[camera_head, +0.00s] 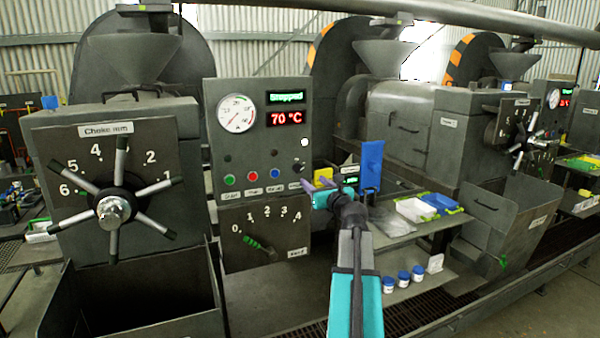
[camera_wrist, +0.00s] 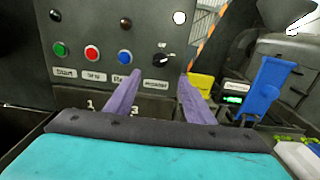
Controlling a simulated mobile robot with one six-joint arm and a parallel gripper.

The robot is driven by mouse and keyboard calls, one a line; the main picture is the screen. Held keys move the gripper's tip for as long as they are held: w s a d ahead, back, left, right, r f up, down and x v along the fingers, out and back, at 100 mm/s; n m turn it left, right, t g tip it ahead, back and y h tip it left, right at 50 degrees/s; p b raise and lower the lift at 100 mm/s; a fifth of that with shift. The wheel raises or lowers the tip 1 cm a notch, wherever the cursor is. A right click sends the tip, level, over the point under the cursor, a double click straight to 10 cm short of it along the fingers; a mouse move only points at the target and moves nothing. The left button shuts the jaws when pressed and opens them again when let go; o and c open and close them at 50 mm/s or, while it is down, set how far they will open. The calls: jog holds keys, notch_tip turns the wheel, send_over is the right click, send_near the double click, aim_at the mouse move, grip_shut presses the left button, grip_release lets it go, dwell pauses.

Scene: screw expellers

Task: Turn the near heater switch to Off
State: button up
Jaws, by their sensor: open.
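The near heater switch is a small black rotary knob (camera_head: 297,168) on the grey control panel, at the right end of the button row. It also shows in the wrist view (camera_wrist: 163,59), above a white label that is too blurred to read. Its exact setting cannot be read. My gripper (camera_head: 315,184) is open and empty, its purple fingers in front of the panel, just below and to the right of the knob. In the wrist view my gripper (camera_wrist: 154,77) has its fingertips apart, below the knob and on either side of it, not closed on it.
Green, red and blue buttons (camera_head: 253,177) sit left of the switch. Above are a gauge (camera_head: 236,113) and a red display reading 70 °C (camera_head: 287,118). A lever (camera_head: 262,248) is below. A blue upright part (camera_head: 371,165) and yellow object (camera_head: 323,174) stand close right.

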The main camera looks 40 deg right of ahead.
aim_at(300, 170)
jog(key=shift+p+x, duration=1.55)
jog(key=shift+x, duration=4.55)
jog(key=c, duration=1.1)
